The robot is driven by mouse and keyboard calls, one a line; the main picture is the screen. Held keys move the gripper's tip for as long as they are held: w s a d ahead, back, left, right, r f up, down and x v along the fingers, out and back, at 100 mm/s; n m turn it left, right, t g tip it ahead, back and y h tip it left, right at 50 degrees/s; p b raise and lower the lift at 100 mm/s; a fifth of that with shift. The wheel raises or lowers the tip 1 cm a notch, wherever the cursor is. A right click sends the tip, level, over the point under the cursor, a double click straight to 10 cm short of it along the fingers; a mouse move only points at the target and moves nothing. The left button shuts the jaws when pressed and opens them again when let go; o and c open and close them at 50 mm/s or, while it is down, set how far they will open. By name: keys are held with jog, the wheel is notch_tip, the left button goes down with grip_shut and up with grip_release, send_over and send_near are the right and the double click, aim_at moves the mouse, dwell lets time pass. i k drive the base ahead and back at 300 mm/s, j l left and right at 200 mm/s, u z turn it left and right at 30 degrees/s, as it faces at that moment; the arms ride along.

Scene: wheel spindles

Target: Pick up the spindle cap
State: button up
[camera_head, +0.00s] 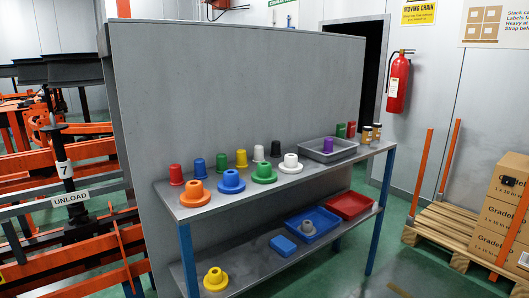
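The pictures do not show which piece is the spindle cap. Small cup-like pieces stand in a row along the back of the grey shelf top: red (176,174), blue (200,168), green (221,162), yellow (241,158), white (258,153) and black (275,148). In front stand wide-based flanged pieces: orange (195,195), blue (231,182), green (264,174) and white (290,164). A purple piece (328,145) is in the grey tray (345,151). My gripper is out of view.
The two-level bench (215,215) backs onto a grey panel (230,90). Its lower shelf holds a yellow flanged piece (215,279), a blue box (283,246), a blue tray (320,226) and a red tray (350,206). A pallet (450,236) with cartons stands right.

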aim_at(259, 150)
jog(key=i+l, duration=0.35)
jog(key=i+l+u, duration=0.1)
jog(key=i+l, duration=0.3)
jog(key=l, duration=0.2)
jog(key=i+l, duration=0.7)
jog(key=l, duration=0.25)
jog(key=i+l+u, duration=0.1)
jog(key=i+l, duration=0.25)
jog(key=l, duration=0.15)
